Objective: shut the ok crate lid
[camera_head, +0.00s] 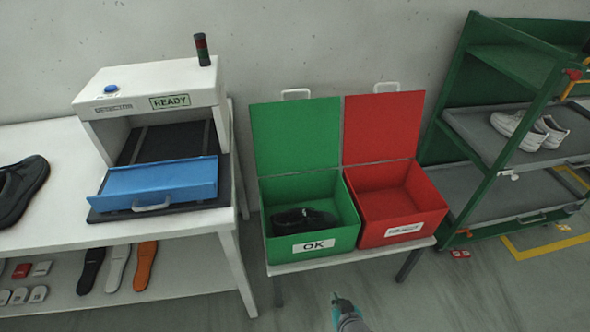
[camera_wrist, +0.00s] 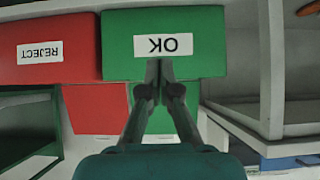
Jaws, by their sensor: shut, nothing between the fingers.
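The green OK crate (camera_head: 262,222) stands on a low table with a black shoe (camera_head: 303,221) inside. Its green lid (camera_head: 295,136) stands open, upright at the back, with a white handle (camera_head: 296,93) on its top edge. My gripper (camera_head: 338,298) is low in front of the table in the head view, apart from the crate. In the wrist view, my gripper (camera_wrist: 160,65) is shut and empty, its fingertips pointing toward the OK label (camera_wrist: 163,45) on the crate's front; whether they touch it I cannot tell.
The red reject crate (camera_head: 382,208) stands right beside the OK crate, its lid (camera_head: 382,127) also open. A white bench with a detector (camera_head: 150,92) is at left; a green shelf rack (camera_head: 500,115) with white shoes is at right. Floor in front is clear.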

